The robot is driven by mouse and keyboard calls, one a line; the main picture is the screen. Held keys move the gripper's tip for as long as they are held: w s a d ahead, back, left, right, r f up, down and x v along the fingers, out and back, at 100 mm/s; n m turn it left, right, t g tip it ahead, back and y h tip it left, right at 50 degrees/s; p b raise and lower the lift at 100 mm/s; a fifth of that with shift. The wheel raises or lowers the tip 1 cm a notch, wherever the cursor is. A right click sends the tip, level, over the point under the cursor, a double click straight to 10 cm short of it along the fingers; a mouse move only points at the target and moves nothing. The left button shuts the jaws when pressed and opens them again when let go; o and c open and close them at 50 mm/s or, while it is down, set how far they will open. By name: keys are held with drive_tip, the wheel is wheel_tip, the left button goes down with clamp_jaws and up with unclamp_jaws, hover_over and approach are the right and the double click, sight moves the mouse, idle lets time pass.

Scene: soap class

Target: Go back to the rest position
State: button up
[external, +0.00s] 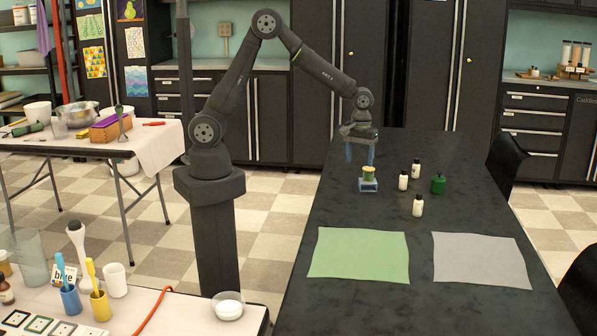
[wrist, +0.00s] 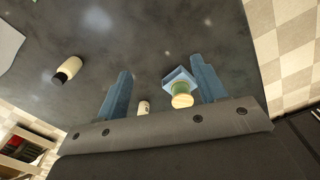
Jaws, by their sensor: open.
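My gripper (external: 360,153) is open and points down above the far left part of the dark table. Its two blue fingers also show in the wrist view (wrist: 160,88), spread apart with nothing held between them. Below it in the external view, a small green and yellowish piece (external: 369,173) sits on a light blue stand (external: 368,186). The fingertips look a little above that piece. In the wrist view the blue stand (wrist: 179,77) appears near the right finger.
A green mat (external: 358,256) and a grey mat (external: 482,260) lie at the near side of the dark table (external: 330,205). Black chairs (external: 506,160) stand at the right.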

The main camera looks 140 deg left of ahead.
drive_tip(key=w+d+f+m, duration=0.15)
drive_tip(key=d+m, duration=0.25)
drive_tip(key=d, duration=0.8)
drive_tip(key=d+f+m, duration=0.2)
drive_tip(key=d+m, duration=0.1)
drive_tip(key=d, duration=0.9)
drive_tip(key=shift+s+a+f, duration=0.15)
drive_tip(key=shift+a+f, duration=0.7)
drive_tip(key=shift+a, duration=0.65)
drive_tip(key=shift+s+a+f, duration=0.1)
drive_tip(key=shift+a+f, duration=0.7)
drive_tip(key=shift+a, duration=0.65)
drive_tip(key=shift+s+a+f, duration=0.15)
drive_tip(key=shift+a+f, duration=0.7)
drive_tip(key=shift+a, duration=0.65)
